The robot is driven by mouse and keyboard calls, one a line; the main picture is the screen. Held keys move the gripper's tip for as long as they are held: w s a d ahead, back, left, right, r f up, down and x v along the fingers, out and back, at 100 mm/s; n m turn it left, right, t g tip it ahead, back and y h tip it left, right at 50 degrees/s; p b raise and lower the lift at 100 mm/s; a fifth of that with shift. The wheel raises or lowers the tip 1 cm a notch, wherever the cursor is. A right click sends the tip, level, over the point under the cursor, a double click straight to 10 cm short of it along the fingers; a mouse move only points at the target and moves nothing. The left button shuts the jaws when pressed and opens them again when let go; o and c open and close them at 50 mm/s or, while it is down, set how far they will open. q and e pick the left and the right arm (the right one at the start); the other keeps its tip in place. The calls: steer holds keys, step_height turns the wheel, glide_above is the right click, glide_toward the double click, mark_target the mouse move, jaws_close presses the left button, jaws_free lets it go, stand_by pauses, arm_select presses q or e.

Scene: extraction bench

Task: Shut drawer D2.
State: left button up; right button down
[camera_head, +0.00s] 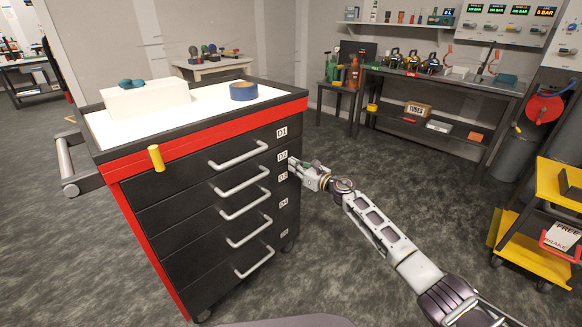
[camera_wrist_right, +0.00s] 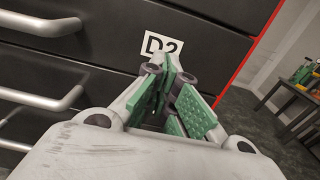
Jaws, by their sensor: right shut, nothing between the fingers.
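Drawer D2 (camera_head: 188,187) is the second drawer down in the black and red cabinet. Its front looks level, or nearly so, with the drawers around it; a small gap cannot be ruled out. Its bar handle (camera_head: 242,181) is to the left of its white label (camera_head: 282,156). My right gripper (camera_head: 296,163) is at the right end of the D2 front, by the label. In the right wrist view, my gripper's green-padded fingers (camera_wrist_right: 168,72) are shut and empty, just below the D2 label (camera_wrist_right: 160,43). I cannot tell whether they touch the front. My left gripper is out of view.
Other drawers with bar handles sit above and below, D1 (camera_head: 180,161) on top. A white box (camera_head: 146,101) and blue tape roll (camera_head: 243,91) lie on the cabinet top. A yellow cart (camera_head: 545,235) stands at the right. Open floor surrounds my right arm.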

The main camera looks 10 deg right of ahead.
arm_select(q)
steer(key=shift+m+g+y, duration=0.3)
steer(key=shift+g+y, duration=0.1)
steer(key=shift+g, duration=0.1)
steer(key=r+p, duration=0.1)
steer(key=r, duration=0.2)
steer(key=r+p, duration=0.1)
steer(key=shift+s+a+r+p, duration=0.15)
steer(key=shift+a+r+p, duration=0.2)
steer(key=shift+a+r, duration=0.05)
arm_select(e)
steer(key=v, duration=1)
steer(key=shift+s+d, duration=0.1)
